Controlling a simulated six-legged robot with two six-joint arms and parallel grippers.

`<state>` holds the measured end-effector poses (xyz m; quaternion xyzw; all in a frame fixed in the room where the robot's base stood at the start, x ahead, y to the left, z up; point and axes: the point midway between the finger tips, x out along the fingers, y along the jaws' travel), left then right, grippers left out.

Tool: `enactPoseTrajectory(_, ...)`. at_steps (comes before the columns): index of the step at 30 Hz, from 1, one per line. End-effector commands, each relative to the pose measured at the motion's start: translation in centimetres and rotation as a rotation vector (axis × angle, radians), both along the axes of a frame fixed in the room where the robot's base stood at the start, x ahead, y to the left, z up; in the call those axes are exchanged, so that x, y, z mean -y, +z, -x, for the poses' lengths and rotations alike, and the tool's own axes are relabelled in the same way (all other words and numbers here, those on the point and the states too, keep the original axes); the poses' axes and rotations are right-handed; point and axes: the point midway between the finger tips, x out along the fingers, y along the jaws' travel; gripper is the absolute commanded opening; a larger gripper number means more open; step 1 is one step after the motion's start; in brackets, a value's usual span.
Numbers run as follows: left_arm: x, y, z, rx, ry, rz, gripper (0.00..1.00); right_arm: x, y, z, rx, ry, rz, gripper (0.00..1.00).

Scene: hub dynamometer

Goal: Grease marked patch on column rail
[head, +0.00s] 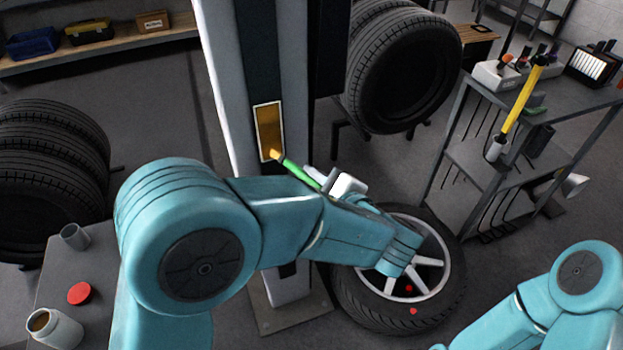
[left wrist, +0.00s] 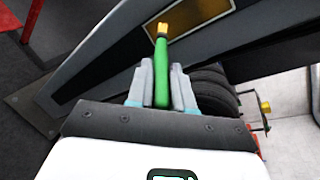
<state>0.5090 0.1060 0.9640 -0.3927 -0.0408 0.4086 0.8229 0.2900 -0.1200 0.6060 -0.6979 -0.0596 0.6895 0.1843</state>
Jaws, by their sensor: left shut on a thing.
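The marked patch (head: 269,128) is an amber rectangle with a pale border on the column's dark rail (head: 256,50). It also shows in the left wrist view (left wrist: 205,12). My left gripper (head: 322,182) is shut on a green-handled brush (head: 298,172). The brush's yellow tip lies over the lower end of the patch in the head view; I cannot tell whether it touches. In the left wrist view the brush (left wrist: 176,92) stands between the fingers (left wrist: 162,80). An open jar (head: 62,332) with amber contents stands at lower left. My right gripper is out of view.
A red lid (head: 80,293) and a grey cup (head: 75,236) are on the side table (head: 50,270). A wheel (head: 440,300) lies right of the column's base, below my left forearm. A cart (head: 570,110) with tools stands at right.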

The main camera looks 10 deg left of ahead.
Motion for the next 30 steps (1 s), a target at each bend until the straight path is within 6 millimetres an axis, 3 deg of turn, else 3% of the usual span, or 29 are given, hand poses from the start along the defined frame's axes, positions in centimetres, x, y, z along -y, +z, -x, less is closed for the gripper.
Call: enactPoseTrajectory(30, -1.0, 0.0, -1.4, 0.0, 0.0, 0.0, 0.0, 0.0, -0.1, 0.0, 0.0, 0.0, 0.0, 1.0)
